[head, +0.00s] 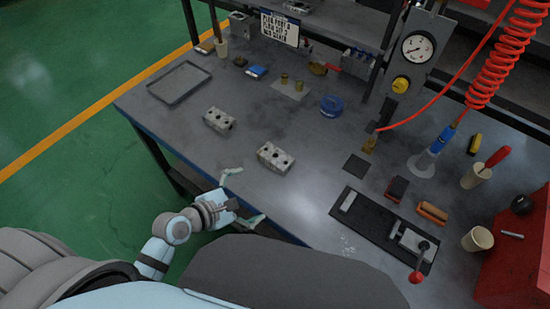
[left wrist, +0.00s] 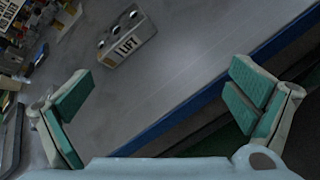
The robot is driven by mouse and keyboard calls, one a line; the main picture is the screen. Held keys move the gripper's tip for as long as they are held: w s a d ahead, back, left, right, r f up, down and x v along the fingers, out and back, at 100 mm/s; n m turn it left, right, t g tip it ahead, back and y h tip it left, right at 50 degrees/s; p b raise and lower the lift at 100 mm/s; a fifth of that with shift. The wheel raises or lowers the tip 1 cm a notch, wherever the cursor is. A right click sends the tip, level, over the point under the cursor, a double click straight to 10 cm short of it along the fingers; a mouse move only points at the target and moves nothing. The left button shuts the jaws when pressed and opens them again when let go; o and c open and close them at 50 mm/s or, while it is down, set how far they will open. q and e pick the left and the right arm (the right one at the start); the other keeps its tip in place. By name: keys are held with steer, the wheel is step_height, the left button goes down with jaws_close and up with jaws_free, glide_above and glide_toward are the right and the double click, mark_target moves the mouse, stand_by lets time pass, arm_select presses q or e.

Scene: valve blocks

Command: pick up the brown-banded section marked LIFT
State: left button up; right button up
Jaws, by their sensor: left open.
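In the left wrist view a grey block (left wrist: 126,38) with round holes in its top bears a white label reading LIFT. No brown band can be made out on it. In the head view two similar grey blocks lie on the table, a nearer one (head: 275,157) and a farther one (head: 219,119); their labels cannot be read there. The LIFT block seems to be the nearer one. My left gripper (head: 243,196) is open and empty at the table's front edge, apart from both blocks. Its spread fingers also show in the wrist view (left wrist: 157,105). My right gripper is not seen.
The grey table (head: 180,127) is clear between the gripper and the blocks. A shallow tray (head: 180,83) lies at the back left and a blue ring-shaped item (head: 332,105) beyond the blocks. A black panel with a red-knobbed lever (head: 385,228) lies at right.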

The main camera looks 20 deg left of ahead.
mark_target(274, 158)
arm_select(q)
steer(key=w+n, duration=0.1)
steer(key=n, duration=0.1)
steer(key=w+a+n+t, duration=0.1)
steer(key=w+n, duration=0.1)
steer(key=n, duration=0.1)
steer(key=w+a+n+t, duration=0.1)
steer(key=n, duration=0.2)
steer(key=shift+w+r, duration=0.2)
steer(key=shift+w, duration=0.2)
steer(key=b+x, duration=0.1)
steer(key=x, duration=0.3)
steer(key=b+x, duration=0.2)
steer(key=x, duration=0.2)
steer(key=b+x, duration=0.1)
steer(key=x, duration=0.3)
steer(key=shift+w+d+r+b, duration=0.2)
steer(key=shift+w+b, duration=0.1)
steer(key=shift+w, duration=0.35)
steer(key=c, duration=1.4)
